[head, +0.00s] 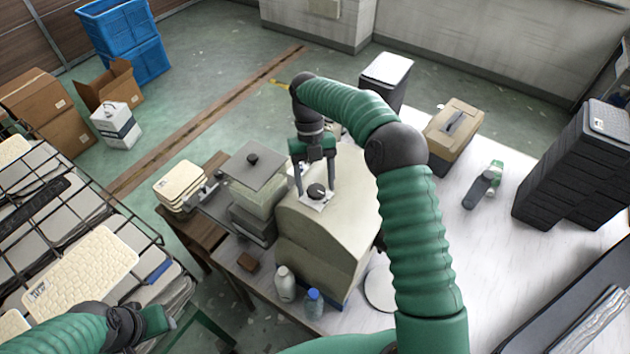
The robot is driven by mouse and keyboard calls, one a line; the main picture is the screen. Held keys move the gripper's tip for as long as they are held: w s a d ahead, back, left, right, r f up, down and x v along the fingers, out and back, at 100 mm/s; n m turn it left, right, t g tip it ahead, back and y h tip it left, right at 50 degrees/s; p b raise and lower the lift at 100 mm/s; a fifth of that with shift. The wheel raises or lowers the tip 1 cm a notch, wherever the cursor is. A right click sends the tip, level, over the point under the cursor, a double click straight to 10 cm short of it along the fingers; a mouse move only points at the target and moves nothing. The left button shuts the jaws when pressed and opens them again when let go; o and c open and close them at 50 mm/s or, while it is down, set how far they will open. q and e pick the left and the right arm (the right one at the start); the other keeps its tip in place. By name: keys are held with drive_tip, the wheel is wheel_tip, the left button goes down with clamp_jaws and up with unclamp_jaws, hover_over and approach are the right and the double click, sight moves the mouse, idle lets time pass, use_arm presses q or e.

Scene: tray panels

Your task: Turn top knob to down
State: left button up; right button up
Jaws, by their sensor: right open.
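The top knob (317,191) is a dark round knob on a pale square plate, on the sloped face of a large beige machine (313,240). My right gripper (315,188) reaches down from above with its two fingers apart, one on each side of the knob. I cannot tell whether the fingers touch it. The knob's pointing direction is too small to read. My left gripper (165,318) is at the lower left, away from the machine, and its jaw state is unclear.
A grey-lidded container (255,165) stands left of the machine. White and blue bottles (285,283) stand at its front. A tan case (453,128), a green-and-grey tool (483,186) and stacked black crates (575,165) sit to the right.

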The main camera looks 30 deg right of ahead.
drive_tip(key=shift+w+d+r+b, duration=0.1)
drive_tip(key=shift+w+r+b, duration=0.15)
drive_tip(key=shift+r+b, duration=0.15)
drive_tip(key=v, duration=0.6)
drive_tip(key=shift+r, duration=0.25)
drive_tip(key=shift+w, duration=0.15)
